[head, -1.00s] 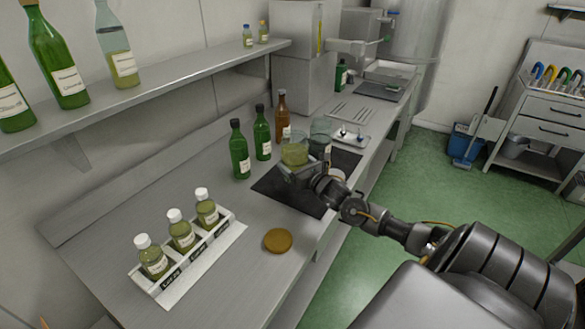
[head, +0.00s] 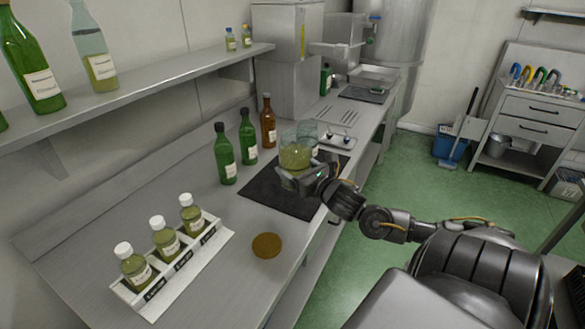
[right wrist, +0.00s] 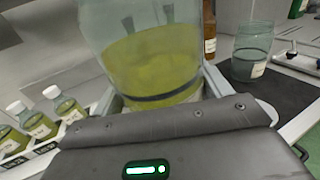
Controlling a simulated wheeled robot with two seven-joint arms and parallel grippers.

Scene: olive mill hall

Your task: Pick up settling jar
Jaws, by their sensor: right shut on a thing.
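The settling jar is a clear glass jar (head: 296,155) with yellow-green oil in its lower part. My right gripper (head: 300,178) is shut around its lower part, and the jar looks upright and slightly above the dark mat (head: 262,190). In the right wrist view, the jar (right wrist: 150,60) fills the upper middle, between the fingers (right wrist: 165,105). A dark line runs around the oil near the bottom, and the jar's base is hidden by my gripper. My left gripper is not in view.
A second glass jar (right wrist: 250,62) stands close behind on the mat. Green bottles (head: 225,160) and an amber bottle (head: 268,125) stand at the mat's far edge. A white rack (head: 215,240) of small bottles and a round brown disc (head: 267,245) lie nearer.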

